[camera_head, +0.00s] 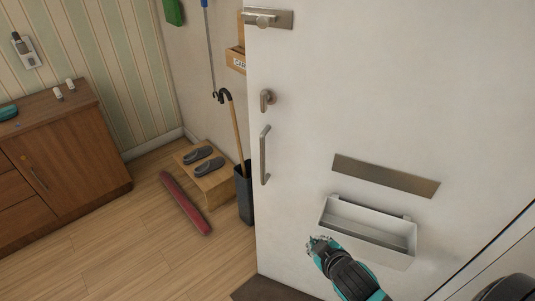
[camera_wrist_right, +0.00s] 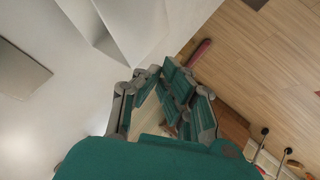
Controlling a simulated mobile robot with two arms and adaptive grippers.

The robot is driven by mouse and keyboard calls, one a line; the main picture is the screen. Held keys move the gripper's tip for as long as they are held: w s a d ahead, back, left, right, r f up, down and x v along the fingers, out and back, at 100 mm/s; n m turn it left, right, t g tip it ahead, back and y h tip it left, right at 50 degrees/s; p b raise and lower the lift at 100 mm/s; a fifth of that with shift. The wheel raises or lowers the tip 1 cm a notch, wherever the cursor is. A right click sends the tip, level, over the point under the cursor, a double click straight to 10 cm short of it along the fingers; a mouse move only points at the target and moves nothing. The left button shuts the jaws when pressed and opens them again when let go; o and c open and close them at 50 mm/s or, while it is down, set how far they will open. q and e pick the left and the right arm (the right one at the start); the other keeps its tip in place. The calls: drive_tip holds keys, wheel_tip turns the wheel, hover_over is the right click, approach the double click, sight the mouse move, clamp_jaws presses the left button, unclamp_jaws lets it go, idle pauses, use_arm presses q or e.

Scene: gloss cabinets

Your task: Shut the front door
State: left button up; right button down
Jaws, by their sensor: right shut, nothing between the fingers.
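The white front door (camera_head: 300,150) fills the right half of the head view, its handle edge free on the left. It carries a lever handle (camera_head: 267,99), a vertical pull bar (camera_head: 265,155), a letter plate (camera_head: 385,175) and a white letter basket (camera_head: 365,228). My right gripper (camera_head: 318,243) is shut and empty, low in front of the door, by the basket's lower left corner. In the right wrist view its fingertips (camera_wrist_right: 150,72) are together, with the door (camera_wrist_right: 60,120) at left; contact is unclear. My left gripper is out of view.
A red draught roll (camera_head: 185,203) lies on the wooden floor left of the door. A step with slippers (camera_head: 205,180) and an umbrella stand (camera_head: 244,192) stand near the door's free edge. A wooden cabinet (camera_head: 75,150) is far left. Open floor lies between.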

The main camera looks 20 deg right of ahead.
drive_tip(key=w+r+n+t+y, duration=0.7)
drive_tip(key=w+r+n+y, duration=0.35)
drive_tip(key=n, duration=0.45)
drive_tip(key=w+a+r+n+g+y+p, duration=0.1)
drive_tip(key=w+a+n+p, duration=0.3)
drive_tip(key=w, duration=0.8)
drive_tip(key=shift+a+r+n+g, duration=0.3)
drive_tip(key=shift+a+r+g, duration=0.1)
drive_tip(key=shift+a, duration=0.2)
drive_tip(key=shift+y, duration=0.25)
